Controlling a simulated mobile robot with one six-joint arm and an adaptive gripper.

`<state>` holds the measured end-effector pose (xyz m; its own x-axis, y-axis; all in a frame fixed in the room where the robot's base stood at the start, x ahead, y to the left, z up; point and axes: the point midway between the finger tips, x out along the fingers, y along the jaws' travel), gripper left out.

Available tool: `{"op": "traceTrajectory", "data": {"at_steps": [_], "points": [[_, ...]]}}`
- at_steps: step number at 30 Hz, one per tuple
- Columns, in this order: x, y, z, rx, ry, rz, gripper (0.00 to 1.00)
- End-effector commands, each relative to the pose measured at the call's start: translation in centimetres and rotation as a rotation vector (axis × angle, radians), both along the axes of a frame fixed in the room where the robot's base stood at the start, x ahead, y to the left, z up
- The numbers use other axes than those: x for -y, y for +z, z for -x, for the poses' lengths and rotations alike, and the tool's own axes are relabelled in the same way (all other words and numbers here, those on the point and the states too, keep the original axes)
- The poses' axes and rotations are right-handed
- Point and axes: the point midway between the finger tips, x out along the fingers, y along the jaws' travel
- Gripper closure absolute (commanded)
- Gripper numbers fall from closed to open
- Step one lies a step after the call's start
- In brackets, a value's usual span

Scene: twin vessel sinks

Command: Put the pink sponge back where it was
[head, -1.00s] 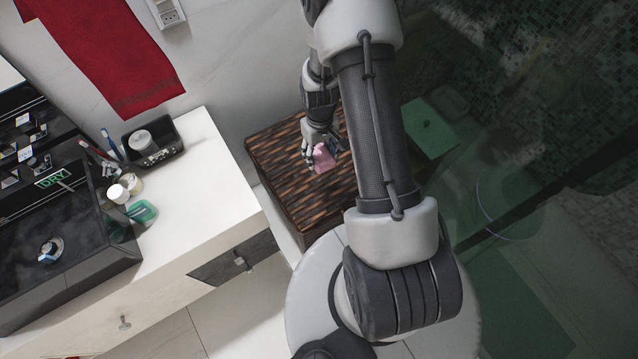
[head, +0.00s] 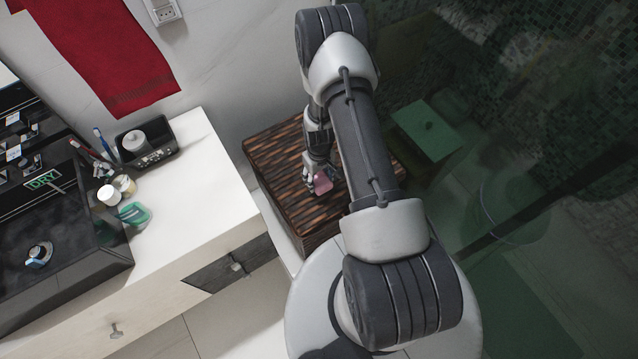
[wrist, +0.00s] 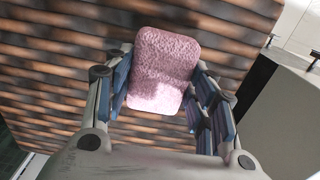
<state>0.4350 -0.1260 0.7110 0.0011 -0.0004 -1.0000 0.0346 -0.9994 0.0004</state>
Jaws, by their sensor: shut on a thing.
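The pink sponge (head: 323,183) is between the fingers of my gripper (head: 314,180), over the brown slatted wooden top (head: 277,158) in the head view. In the wrist view the sponge (wrist: 163,70) is a rounded pink block with a textured face. My gripper (wrist: 160,100) is shut on it, with a finger on each side. The wooden slats fill the background behind it. I cannot tell whether the sponge touches the wood. My forearm hides the right part of the wooden top.
The white counter (head: 215,185) at left holds a black tray (head: 150,147), several toothbrushes, small jars and a green item (head: 134,214). A black vessel sink (head: 70,260) stands beside them. A red towel (head: 105,50) hangs above. A glass panel is at right.

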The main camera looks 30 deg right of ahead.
Motion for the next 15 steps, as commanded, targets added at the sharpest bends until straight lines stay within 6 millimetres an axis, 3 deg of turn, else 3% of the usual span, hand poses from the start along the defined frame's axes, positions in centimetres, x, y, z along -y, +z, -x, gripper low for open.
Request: {"op": "traceTrajectory", "data": {"at_steps": [6,13,14,15], "points": [[0.0,-3.5,0.1,-0.002,0.0,-0.001,0.61],[0.0,-3.8,0.1,-0.001,0.0,0.0,0.64],[0.0,-3.8,0.1,-0.001,0.0,0.0,0.48],[0.0,-3.8,0.1,-0.001,0.0,0.0,0.46]]}}
